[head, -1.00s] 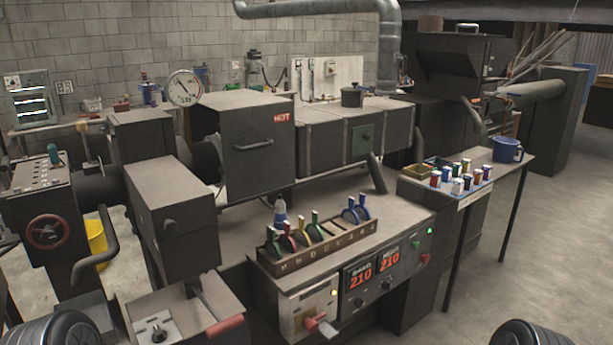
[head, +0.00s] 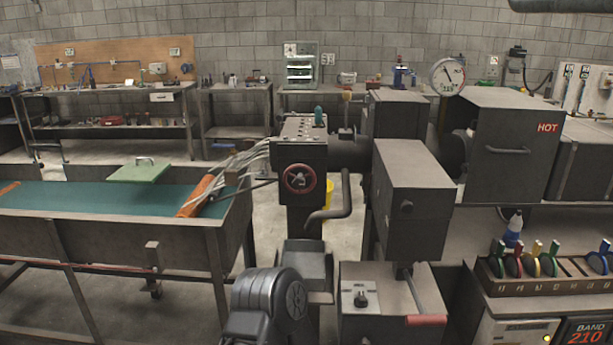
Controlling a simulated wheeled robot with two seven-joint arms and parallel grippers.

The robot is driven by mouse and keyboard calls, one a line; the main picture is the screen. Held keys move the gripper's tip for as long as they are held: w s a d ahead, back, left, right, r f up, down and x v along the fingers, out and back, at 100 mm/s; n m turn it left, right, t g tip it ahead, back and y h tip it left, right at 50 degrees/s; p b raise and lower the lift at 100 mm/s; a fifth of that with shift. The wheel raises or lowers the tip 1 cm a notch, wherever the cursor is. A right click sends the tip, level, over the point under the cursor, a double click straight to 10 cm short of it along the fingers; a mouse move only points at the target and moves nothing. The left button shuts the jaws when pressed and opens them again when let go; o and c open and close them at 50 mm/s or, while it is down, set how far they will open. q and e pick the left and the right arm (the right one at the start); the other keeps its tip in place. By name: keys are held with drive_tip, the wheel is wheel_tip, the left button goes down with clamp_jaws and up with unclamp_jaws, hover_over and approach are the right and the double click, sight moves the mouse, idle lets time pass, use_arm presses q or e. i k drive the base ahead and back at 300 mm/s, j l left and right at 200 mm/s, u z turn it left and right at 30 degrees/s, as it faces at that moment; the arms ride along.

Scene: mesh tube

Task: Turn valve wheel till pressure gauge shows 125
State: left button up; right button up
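The pressure gauge (head: 447,76) is a round white dial with a dark needle, standing behind the machine at the upper right. Its numbers are too small to read. A dark rounded part of my own arm shows at the bottom centre, below the wheel and apart from it. Neither gripper's fingers are in view.
A long trough (head: 90,210) with a green bed stands left of the wheel. A bent grey pipe (head: 340,200) is right of the wheel. A box with a red-handled lever (head: 426,320) stands lower right. Open floor shows behind the trough.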

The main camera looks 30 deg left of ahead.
sight(299, 182)
drive_tip(key=u, duration=1.15)
